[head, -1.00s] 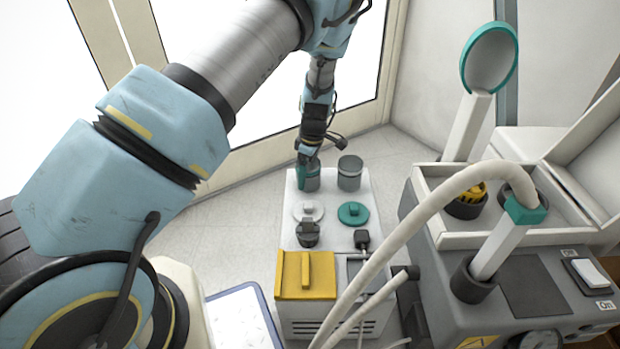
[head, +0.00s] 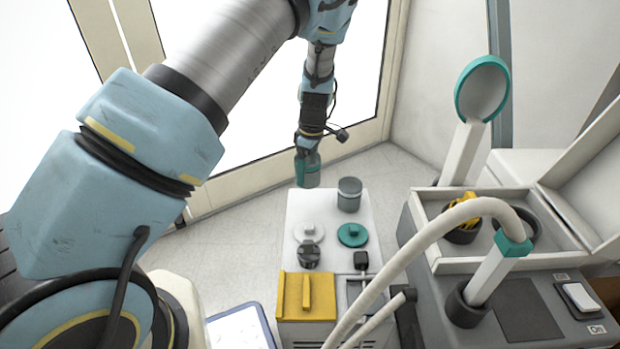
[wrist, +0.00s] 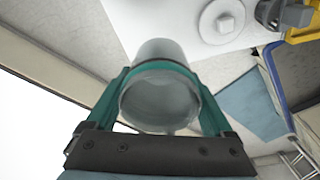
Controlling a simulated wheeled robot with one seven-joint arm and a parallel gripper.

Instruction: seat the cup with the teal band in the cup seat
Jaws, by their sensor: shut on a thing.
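My gripper (head: 308,158) has teal fingers, shut around a grey, see-through cup (head: 309,176). In the wrist view the gripper (wrist: 160,92) holds the cup (wrist: 160,108) between both fingers, and a teal band (wrist: 160,66) shows around it. The cup hangs above the far left end of the white top, apart from it. A second grey cup (head: 349,195) with a dark rim stands to its right. A dark round socket (head: 517,226) sits in the grey machine's tray; I cannot tell if this is the cup seat.
The white top (head: 328,219) carries a white lid (head: 303,232), a teal lid (head: 353,235) and a dark fitting (head: 309,254). A yellow block (head: 305,296) is at its near end. The grey machine (head: 520,310), its pale hose (head: 410,245) and a teal-ringed dish (head: 482,88) stand right.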

